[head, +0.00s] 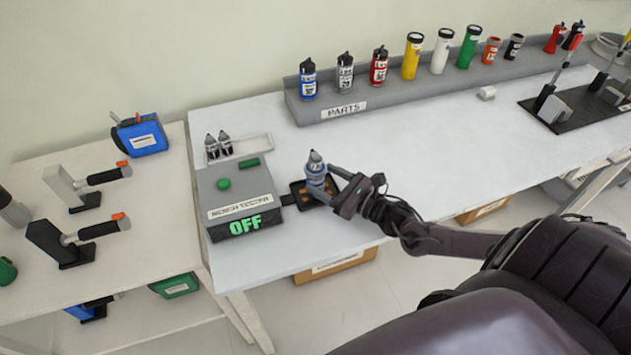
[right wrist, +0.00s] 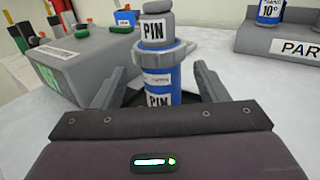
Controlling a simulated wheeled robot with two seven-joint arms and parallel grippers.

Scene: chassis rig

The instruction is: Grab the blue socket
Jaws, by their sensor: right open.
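A blue cylindrical part that looks like the blue socket (head: 317,181) stands upright on a small black tray (head: 297,188) beside the bench tester. In the right wrist view the blue socket (right wrist: 157,82) has a grey collar, and a grey piece marked PIN sits on top. My right gripper (head: 323,184) is open, with one finger on each side of the blue socket. The wrist view shows gaps between the fingers (right wrist: 165,80) and the socket. The socket's base is hidden behind the gripper body there. My left gripper is not in view.
The bench tester (head: 238,196), reading OFF, stands just left of the socket. A white tray (head: 258,146) with two grey-tipped parts lies behind it. A grey PARTS rack (head: 400,104) holds several coloured cylinders, one blue (head: 308,82).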

